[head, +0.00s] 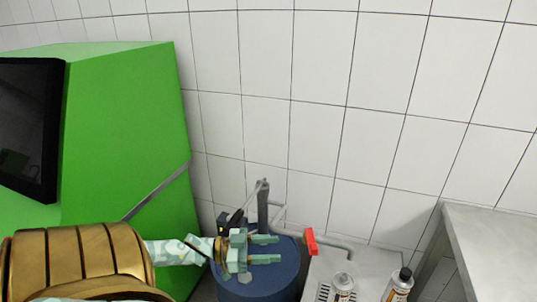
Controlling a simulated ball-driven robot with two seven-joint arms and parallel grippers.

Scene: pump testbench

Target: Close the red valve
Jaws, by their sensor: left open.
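The red valve handle (311,242) sits on a grey pipe (335,244) right of the blue drum. It stands nearly upright, a little tilted. My left gripper (279,249) comes in from the left over the blue drum (285,280). Its two fingers point right toward the red handle, are spread apart and hold nothing. In the picture a small gap lies between the fingertips and the handle; the depth between them is hard to judge. My right gripper is not in view.
A big green cabinet (120,130) with a dark screen (28,130) stands at left. Two bottles, one (342,287) and another (399,284), stand at the light bench (375,262). A grey table (495,240) is at right. A grey upright post (263,205) rises behind the drum. A tiled wall closes the back.

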